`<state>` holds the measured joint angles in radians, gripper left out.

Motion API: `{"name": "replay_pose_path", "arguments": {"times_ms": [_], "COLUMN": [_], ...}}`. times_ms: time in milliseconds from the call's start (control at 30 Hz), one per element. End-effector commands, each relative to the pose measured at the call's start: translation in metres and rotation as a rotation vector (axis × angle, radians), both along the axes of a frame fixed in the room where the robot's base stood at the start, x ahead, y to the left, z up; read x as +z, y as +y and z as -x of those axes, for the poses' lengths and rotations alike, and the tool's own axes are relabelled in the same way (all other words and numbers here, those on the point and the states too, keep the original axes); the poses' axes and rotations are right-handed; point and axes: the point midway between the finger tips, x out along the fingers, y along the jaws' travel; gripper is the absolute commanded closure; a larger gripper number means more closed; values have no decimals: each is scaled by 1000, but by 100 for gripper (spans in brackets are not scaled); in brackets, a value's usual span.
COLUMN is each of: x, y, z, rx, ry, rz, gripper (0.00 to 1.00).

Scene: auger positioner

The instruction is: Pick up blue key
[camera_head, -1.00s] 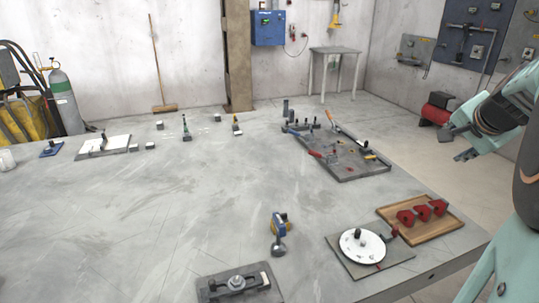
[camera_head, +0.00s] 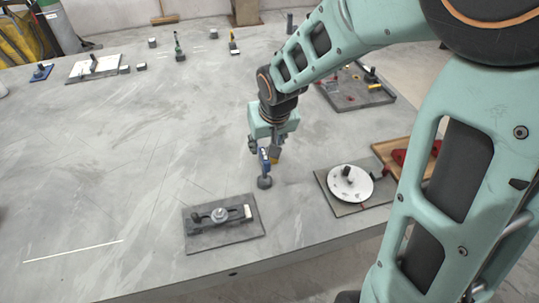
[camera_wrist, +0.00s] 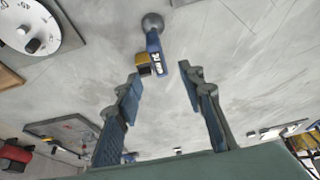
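The blue key (camera_head: 264,163) is near the middle of the grey table. It has a blue body and a rounded grey end (camera_head: 264,183). In the wrist view the blue key (camera_wrist: 156,52) shows a white label with dark lettering, and its grey ball-like end points away from my gripper. A yellow and dark piece (camera_wrist: 143,63) is right beside it. My gripper (camera_wrist: 161,80) is open, with its two fingers apart and the key's near end just ahead of the gap between them. In the head view my gripper (camera_head: 264,147) hangs over the key and partly hides it.
A dark plate with a clamp (camera_head: 222,222) lies at front left of the key. A white dial (camera_head: 350,183) on a plate is to the right, beside a wooden tray with red pieces. A dark tool tray (camera_head: 362,98) is behind. The left of the table is mostly clear.

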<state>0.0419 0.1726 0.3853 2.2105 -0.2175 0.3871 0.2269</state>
Motion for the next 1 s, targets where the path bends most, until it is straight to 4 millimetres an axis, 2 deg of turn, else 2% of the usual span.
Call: {"name": "replay_pose_path", "arguments": {"times_ms": [33,200,467,733,1000], "x": [-10,-34,-49,-84,-92], "y": [1,4,4,5,6], "z": [-2,-12,-20,-32,-37], "rx": [2,0,-2,-2,-4], "ry": [3,3,0,2,-1], "rz": [-1,-2,-1,-1,-2], "gripper": [64,64,64,64,64]}}
